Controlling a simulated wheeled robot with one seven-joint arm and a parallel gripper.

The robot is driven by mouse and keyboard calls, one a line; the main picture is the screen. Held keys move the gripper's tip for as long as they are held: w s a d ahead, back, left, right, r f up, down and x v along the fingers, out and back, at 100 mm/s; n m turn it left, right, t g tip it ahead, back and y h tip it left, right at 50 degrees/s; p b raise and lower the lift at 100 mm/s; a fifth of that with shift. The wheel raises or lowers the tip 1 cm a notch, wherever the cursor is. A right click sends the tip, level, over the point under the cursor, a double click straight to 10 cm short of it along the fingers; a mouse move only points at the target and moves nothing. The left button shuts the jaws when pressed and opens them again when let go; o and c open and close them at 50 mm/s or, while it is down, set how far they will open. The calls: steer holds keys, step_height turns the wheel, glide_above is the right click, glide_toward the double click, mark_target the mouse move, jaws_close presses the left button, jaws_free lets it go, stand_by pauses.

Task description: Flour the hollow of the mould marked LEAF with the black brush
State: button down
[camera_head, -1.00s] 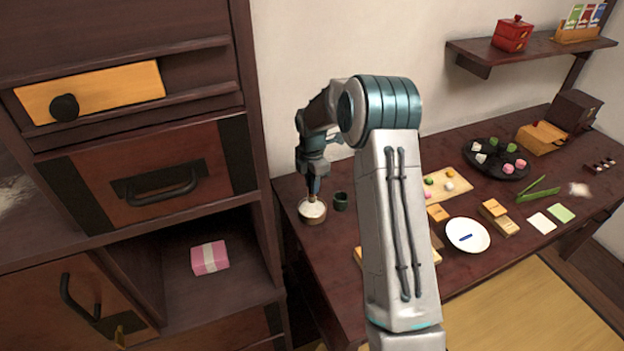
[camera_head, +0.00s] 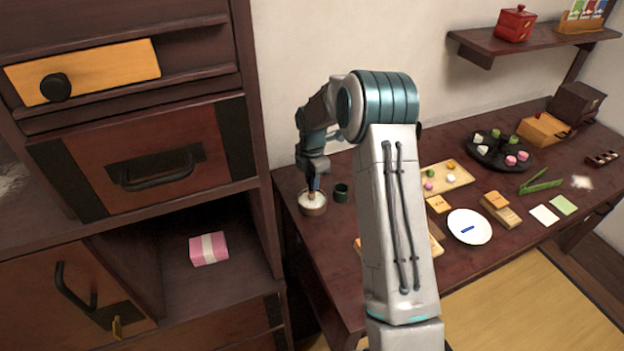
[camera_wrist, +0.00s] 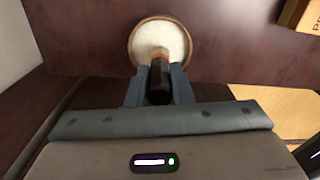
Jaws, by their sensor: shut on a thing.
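My gripper (camera_head: 314,184) is shut on a dark-handled brush (camera_wrist: 159,88) at the left end of the table. The brush points down at a round wooden bowl of white flour (camera_head: 312,208), which also shows in the wrist view (camera_wrist: 134,42). Its tip is at or in the flour; the exact contact is hidden. Small wooden blocks that look like moulds lie right of my arm: one (camera_head: 438,204) and a pair (camera_head: 503,212). Another wooden piece (camera_head: 436,247) is partly behind my arm. I cannot read LEAF on any of them.
A white plate (camera_head: 482,232) with a blue item, a board of sweets (camera_head: 461,178), a black round tray (camera_head: 487,165) and green tongs (camera_head: 541,184) are farther right. A dark cabinet (camera_head: 250,150) stands left of the table.

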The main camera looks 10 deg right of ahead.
steer(key=shift+f, duration=0.5)
stand_by(1.2)
steer(key=shift+r, duration=0.1)
steer(key=shift+r+p, duration=2.05)
steer(key=shift+r, duration=1.4)
steer(key=shift+s+f+m, duration=0.3)
steer(key=shift+s+m, duration=0.15)
steer(key=shift+m, duration=0.25)
steer(key=s+f+m, duration=0.2)
steer(key=s+m, duration=0.5)
steer(key=m, duration=0.3)
steer(key=s+f+m, duration=0.3)
steer(key=s+m, duration=0.4)
steer(key=m, duration=0.3)
steer(key=shift+f+m, duration=0.3)
